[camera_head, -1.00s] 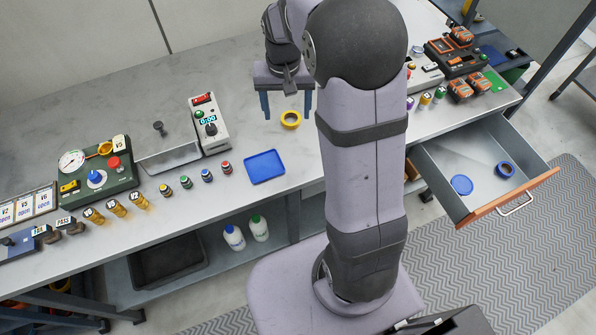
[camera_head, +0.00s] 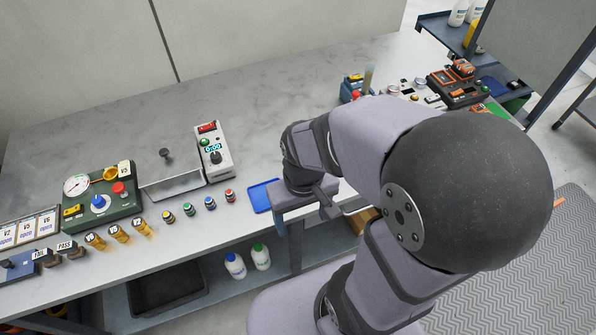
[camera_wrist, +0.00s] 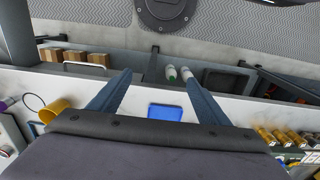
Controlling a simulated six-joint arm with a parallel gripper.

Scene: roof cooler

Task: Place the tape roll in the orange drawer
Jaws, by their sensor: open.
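My gripper (camera_head: 305,222) is open over the front edge of the bench, just right of the blue tray (camera_head: 261,196). In the wrist view its two fingers (camera_wrist: 150,92) are spread with nothing between them, and the tray (camera_wrist: 178,112) shows beyond. A yellow rounded thing (camera_wrist: 58,112), possibly the tape roll, is at the left of the wrist view, partly cut off by the gripper body; I cannot be sure of it. In the head view no tape roll shows; my arm covers that part of the bench. The orange drawer is not seen in the head view, where my arm blocks its area.
A timer box (camera_head: 213,152), a green gauge panel (camera_head: 101,197) and small coloured bottles stand on the bench to the left. Two white bottles (camera_head: 235,265) are on the shelf below. Orange-and-black devices (camera_head: 460,84) are at the back right.

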